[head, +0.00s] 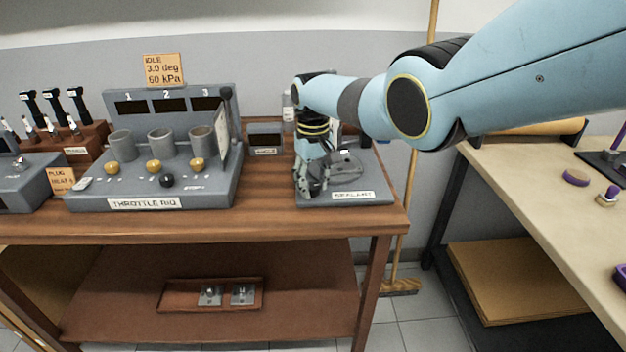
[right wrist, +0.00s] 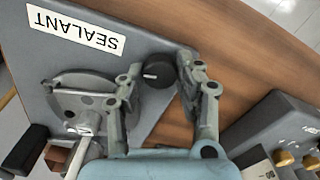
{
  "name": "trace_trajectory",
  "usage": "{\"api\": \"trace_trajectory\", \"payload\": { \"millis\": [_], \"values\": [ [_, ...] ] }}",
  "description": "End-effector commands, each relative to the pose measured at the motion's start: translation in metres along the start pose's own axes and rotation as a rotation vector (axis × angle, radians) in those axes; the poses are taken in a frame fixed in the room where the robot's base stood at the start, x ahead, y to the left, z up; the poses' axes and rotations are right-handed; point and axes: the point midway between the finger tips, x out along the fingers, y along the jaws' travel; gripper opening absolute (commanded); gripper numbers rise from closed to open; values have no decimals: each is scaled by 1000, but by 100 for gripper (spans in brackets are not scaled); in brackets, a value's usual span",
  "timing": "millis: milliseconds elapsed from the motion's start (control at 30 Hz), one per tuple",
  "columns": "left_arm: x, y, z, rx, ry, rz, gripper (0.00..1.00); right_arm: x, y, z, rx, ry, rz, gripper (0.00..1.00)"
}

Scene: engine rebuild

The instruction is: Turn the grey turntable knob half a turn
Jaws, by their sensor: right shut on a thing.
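The turntable knob (right wrist: 157,74) is round and dark grey with a pale pointer line. In the right wrist view it sits at the corner of the grey sealant base (right wrist: 60,58), beside the round turntable plate (right wrist: 72,102). My right gripper (right wrist: 160,76) has a finger on each side of the knob and is shut on it. In the head view my right gripper (head: 312,188) points down at the left front of the sealant base (head: 375,184) and hides the knob. The turntable (head: 347,168) shows just right of it. My left gripper is not in view.
The throttle rig (head: 150,188), with three grey cups and several yellow knobs, stands to the left on the wooden bench (head: 270,225). A small angle display (head: 265,138) stands behind. A broom (head: 405,220) leans right of the bench. Bare wood lies between rig and sealant base.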

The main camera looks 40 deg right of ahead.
Motion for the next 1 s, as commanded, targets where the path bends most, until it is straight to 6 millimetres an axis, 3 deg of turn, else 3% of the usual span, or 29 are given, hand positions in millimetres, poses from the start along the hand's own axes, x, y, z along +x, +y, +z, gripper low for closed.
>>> {"api": "trace_trajectory", "payload": {
  "millis": [1000],
  "values": [
    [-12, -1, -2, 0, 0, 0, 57, -2, 0, -2, 964, 4, -2, 2]
  ]
}}
